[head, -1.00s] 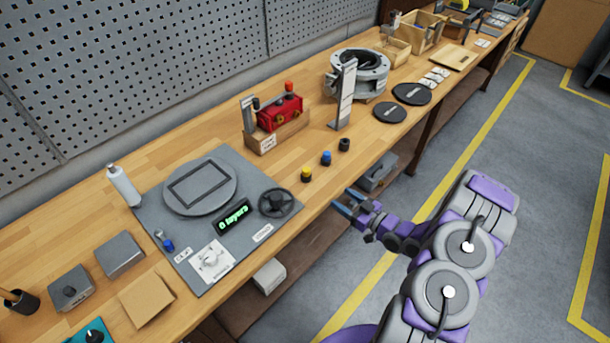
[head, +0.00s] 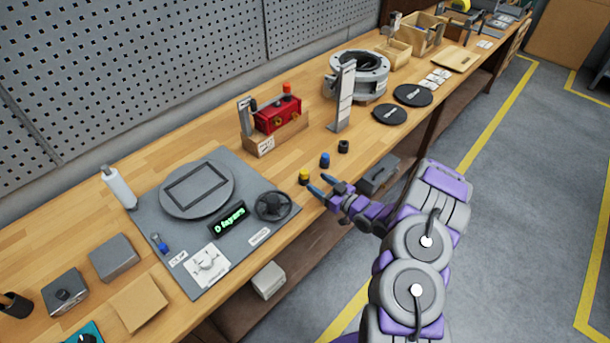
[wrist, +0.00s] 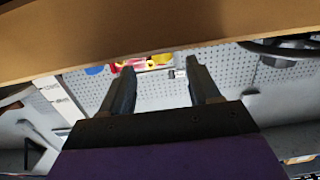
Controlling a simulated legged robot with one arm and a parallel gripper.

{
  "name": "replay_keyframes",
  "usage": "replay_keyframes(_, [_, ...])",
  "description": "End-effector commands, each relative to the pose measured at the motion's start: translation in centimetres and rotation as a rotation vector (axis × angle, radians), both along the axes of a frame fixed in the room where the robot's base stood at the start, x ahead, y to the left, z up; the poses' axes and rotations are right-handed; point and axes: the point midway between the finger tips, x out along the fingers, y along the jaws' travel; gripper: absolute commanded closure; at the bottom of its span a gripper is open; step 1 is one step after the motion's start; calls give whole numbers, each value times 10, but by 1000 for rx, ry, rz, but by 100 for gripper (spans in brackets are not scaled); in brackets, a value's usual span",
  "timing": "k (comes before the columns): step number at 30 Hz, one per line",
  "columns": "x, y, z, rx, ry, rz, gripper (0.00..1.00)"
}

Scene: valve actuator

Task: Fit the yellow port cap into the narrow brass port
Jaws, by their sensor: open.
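The yellow port cap (head: 304,176) stands on the bench near its front edge, left of a blue cap (head: 325,160) and a black cap (head: 343,146). My gripper (head: 320,184) is open and empty at the bench's front edge, its fingertips just right of and in front of the yellow cap. The red valve block (head: 277,115) sits on a wooden stand behind the caps, with brass ports on its front; I cannot tell which is narrower. In the wrist view the open fingers (wrist: 160,72) frame a small patch of red and yellow.
A grey mat with a dark handwheel (head: 273,205) and a display lies left of the caps. An upright labelled plate (head: 344,97) and black discs (head: 390,114) stand to the right. The bench edge (wrist: 150,55) crosses the wrist view.

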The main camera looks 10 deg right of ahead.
Motion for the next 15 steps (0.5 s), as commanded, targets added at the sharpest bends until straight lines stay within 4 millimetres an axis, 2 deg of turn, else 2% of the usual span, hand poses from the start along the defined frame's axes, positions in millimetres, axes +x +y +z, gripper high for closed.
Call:
replay_keyframes(9, [31,26,-2,-5,-3,5,38])
replay_keyframes(15, [40,29,-1,0,-1,4,38])
